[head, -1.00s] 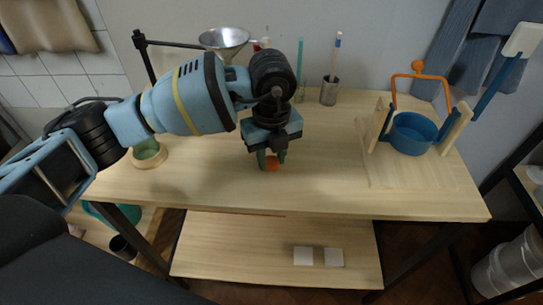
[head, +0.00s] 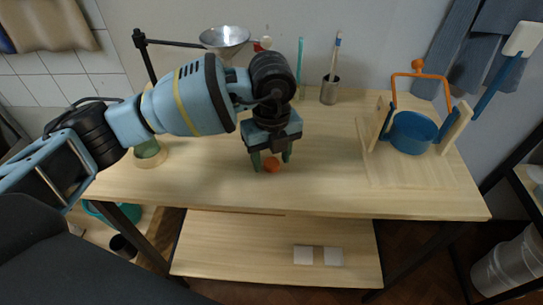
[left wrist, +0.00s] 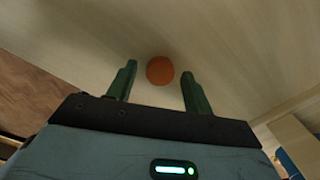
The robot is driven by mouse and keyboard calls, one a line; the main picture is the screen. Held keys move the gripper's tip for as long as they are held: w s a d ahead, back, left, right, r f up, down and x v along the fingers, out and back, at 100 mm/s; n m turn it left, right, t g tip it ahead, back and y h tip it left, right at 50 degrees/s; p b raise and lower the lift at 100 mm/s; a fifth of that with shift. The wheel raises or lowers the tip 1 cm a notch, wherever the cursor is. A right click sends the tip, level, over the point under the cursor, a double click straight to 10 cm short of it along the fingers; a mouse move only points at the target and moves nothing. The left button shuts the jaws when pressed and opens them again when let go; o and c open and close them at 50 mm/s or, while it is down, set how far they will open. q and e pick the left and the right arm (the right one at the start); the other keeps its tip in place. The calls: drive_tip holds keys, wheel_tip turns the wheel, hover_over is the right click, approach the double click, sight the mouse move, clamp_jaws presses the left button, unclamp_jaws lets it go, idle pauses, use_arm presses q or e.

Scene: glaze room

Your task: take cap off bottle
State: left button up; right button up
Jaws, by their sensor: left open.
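A small round orange cap (head: 272,164) rests on the wooden table. It also shows as an orange disc in the left wrist view (left wrist: 160,70). My left gripper (head: 271,158) is open, pointing down, with its green fingers on either side of the cap and a gap to each; the fingers also show in the left wrist view (left wrist: 158,88). A green glass vessel (head: 148,152), perhaps the bottle, stands on a pale round base at the table's left; my left arm hides its upper part. My right gripper is not in view.
A metal funnel (head: 225,38) is held on a black stand at the back left. A metal cup (head: 329,93) with a brush stands at the back. The table's front middle is clear.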

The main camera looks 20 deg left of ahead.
sight(272, 163)
use_arm(q)
wheel_tip(272, 163, up, 12)
idle(0.4)
